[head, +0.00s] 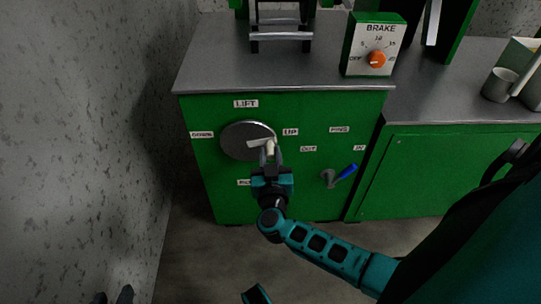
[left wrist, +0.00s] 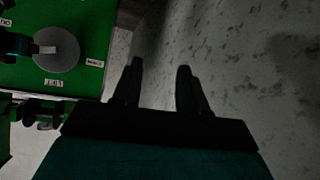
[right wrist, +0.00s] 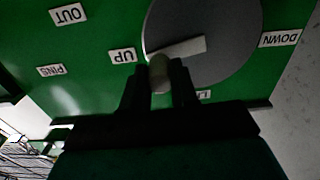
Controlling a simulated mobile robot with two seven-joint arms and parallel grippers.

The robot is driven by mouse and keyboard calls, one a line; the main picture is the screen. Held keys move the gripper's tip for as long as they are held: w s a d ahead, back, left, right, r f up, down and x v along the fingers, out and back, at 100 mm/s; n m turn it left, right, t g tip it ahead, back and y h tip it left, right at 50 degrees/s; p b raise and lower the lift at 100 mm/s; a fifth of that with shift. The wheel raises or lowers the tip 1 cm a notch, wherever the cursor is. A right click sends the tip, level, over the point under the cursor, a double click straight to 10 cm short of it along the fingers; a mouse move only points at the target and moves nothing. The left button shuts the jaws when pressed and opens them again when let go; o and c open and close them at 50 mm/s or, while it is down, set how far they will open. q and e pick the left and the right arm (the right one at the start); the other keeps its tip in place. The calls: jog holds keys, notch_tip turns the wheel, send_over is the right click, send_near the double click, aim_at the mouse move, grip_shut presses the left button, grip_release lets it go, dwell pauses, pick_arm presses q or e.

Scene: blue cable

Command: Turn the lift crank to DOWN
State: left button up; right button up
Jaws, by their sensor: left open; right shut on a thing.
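The lift crank is a grey disc (head: 240,141) with a pale lever and a cream knob (head: 270,148) on the green cabinet front. Its lever points right, toward the UP label (head: 290,132); the DOWN label (head: 202,134) is on the left. My right gripper (head: 271,157) is shut on the knob (right wrist: 160,72), which shows between its fingers in the right wrist view. My left gripper (left wrist: 158,85) is open and empty, away from the crank; its dark tips show at the lower left of the head view (head: 113,296). The disc also shows in the left wrist view (left wrist: 62,52).
A blue-handled lever (head: 342,174) is on the cabinet right of the crank. A brake box with an orange dial (head: 376,59) stands on the grey top. A speckled wall (head: 80,120) is close on the left. Mugs (head: 499,85) stand at the far right.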

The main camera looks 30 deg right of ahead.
grip_shut()
